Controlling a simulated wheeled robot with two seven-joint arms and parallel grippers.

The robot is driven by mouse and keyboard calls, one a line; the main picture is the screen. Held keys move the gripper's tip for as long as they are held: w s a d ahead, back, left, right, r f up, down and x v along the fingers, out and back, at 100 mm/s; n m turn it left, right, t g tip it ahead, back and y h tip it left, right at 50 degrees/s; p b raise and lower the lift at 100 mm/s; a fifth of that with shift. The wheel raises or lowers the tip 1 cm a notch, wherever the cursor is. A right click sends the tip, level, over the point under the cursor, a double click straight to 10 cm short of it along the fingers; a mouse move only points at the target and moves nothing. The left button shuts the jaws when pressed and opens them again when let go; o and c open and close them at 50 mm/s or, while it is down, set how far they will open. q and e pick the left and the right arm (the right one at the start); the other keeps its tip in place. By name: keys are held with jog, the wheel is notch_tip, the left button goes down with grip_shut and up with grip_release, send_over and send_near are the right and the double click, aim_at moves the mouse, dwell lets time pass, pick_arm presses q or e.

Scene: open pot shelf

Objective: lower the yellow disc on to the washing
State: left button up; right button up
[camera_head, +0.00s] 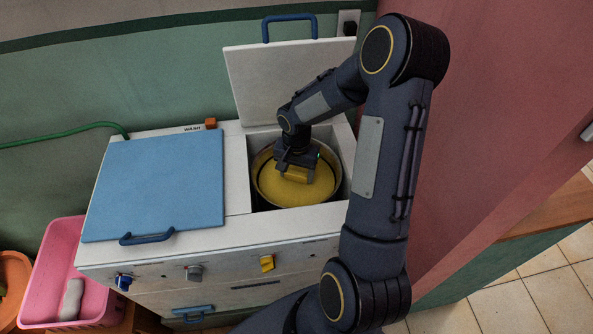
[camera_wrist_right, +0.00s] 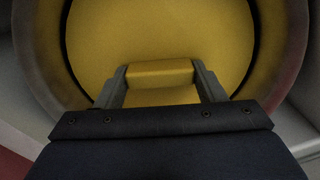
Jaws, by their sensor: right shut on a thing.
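The yellow disc (camera_head: 283,192) lies inside the round tub (camera_head: 258,165) in the right compartment of the white washing machine (camera_head: 235,165). My right gripper (camera_head: 297,174) reaches down into this compartment and is shut on the disc's raised yellow grip. In the right wrist view the two fingers clasp the grip (camera_wrist_right: 160,73), and the disc (camera_wrist_right: 160,30) fills most of the tub opening, with a dark gap at its sides. Washing under the disc is hidden, and I cannot tell whether the disc touches it. My left gripper is not in view.
The right compartment's white lid (camera_head: 285,80) stands open behind my arm. A blue lid (camera_head: 160,180) covers the left compartment. A pink basket (camera_head: 55,270) stands at the lower left. A pink wall (camera_head: 480,130) rises close on the right.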

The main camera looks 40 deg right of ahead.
jog(key=shift+f+b, duration=3.5)
jog(key=shift+f, duration=0.65)
jog(key=shift+f+b, duration=0.75)
jog(key=shift+f, duration=0.05)
jog(key=o, duration=1.1)
jog(key=shift+r+p, duration=0.6)
jog(key=shift+r, duration=3.35)
